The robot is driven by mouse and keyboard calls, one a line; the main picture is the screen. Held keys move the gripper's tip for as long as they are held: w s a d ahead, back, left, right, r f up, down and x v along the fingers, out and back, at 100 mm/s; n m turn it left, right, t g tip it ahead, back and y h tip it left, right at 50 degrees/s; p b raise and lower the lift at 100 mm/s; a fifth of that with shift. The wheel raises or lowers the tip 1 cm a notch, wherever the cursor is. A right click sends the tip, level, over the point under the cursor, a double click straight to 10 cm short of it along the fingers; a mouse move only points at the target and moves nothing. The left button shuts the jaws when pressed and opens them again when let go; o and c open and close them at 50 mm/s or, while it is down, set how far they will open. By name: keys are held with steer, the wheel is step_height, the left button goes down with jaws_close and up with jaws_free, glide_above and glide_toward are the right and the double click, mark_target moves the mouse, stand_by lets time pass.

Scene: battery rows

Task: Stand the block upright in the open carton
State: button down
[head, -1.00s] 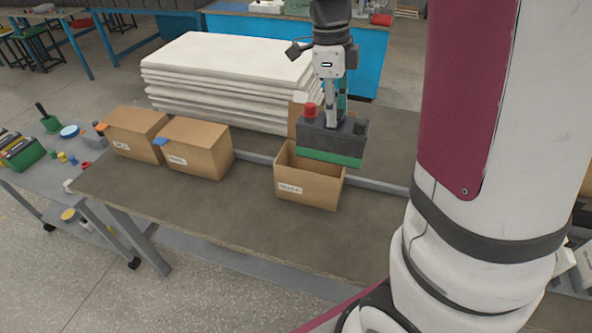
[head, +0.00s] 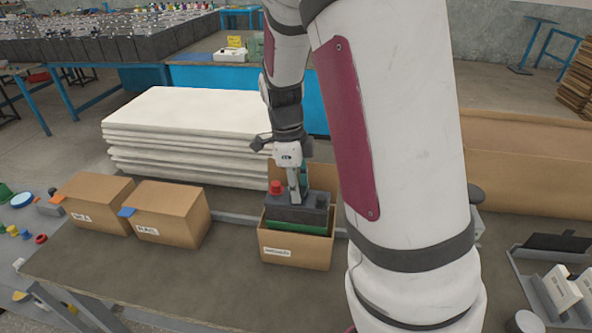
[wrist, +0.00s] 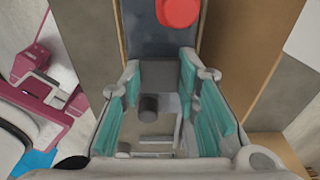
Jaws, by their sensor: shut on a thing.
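The block is a dark grey battery (head: 297,209) with a green band along its bottom and a red cap on top at the left. It is upright, with its lower part inside the open carton (head: 295,255) and its top above the front rim. Whether its base touches the carton's floor is hidden. My gripper (head: 300,195) is shut on the block from above. In the wrist view, the teal finger pads (wrist: 165,100) flank the block's top, and the red cap (wrist: 180,11) shows at the upper edge.
Two closed cartons, one (head: 97,203) at the far left and one (head: 167,216) with a blue tab, stand left of the open carton on the table (head: 130,270). A stack of white boards (head: 195,130) lies behind. The table's front is clear.

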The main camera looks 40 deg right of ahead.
mark_target(297, 213)
steer(key=shift+f, duration=3.8)
steer(key=shift+f+b, duration=0.45)
steer(key=shift+f, duration=0.15)
steer(key=c, duration=1.2)
jaws_free()
